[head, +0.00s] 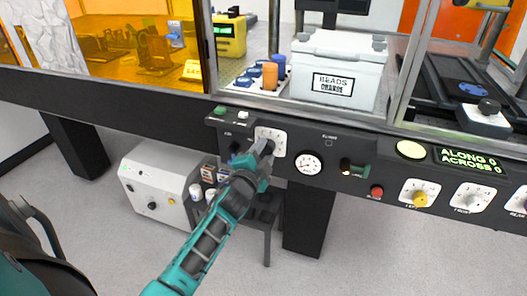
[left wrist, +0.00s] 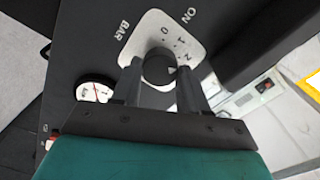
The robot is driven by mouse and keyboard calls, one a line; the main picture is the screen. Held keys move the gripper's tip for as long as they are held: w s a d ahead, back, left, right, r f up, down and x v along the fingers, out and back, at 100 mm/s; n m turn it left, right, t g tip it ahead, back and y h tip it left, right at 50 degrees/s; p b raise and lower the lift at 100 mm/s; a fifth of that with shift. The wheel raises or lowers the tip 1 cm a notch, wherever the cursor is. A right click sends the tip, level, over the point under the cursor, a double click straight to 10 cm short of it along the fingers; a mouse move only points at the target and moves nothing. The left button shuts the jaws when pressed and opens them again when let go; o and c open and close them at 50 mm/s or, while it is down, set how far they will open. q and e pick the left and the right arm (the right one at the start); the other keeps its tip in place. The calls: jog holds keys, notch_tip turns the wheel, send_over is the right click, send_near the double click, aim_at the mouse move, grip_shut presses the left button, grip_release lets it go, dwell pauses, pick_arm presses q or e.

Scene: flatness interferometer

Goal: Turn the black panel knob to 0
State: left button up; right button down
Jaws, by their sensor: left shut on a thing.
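The black knob (left wrist: 159,69) sits on a white dial plate (left wrist: 150,42) on the dark panel. The plate carries the marks 0, 1 and 2, in the left wrist view. A small white pointer on the knob faces right, on the side of the 2 and away from the 0. My left gripper (left wrist: 162,82) is shut on the knob, one finger on each side. In the head view my left gripper (head: 264,152) reaches the panel and covers much of the knob; the white plate (head: 277,136) shows around it. My right gripper is not in view.
A round white gauge (head: 309,163) is right of the plate. Further right are a dark green switch (head: 359,171), a red button (head: 376,192) and a yellow knob (head: 419,199) on a white plate. A white cabinet (head: 155,185) stands below left.

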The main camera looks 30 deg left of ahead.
pick_arm(q)
jog(key=shift+r+n+p, duration=0.1)
jog(key=shift+n+p, duration=0.2)
jog(key=shift+n, duration=0.6)
jog(key=n+p, duration=0.1)
jog(key=n, duration=0.2)
jog(key=shift+n, duration=0.3)
jog(key=n+p, duration=0.2)
jog(key=n, duration=0.3)
jog(key=shift+n+p, duration=0.6)
jog(key=shift+n, duration=0.6)
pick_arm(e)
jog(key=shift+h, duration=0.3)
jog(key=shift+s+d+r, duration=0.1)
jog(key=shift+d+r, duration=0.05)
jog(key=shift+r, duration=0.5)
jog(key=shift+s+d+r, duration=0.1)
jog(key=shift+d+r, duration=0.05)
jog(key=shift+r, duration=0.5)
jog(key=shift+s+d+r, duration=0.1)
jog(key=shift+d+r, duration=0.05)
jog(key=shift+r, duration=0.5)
pick_arm(q)
jog(key=o, duration=1.1)
jog(key=shift+c, duration=0.2)
jog(key=shift+s, duration=0.15)
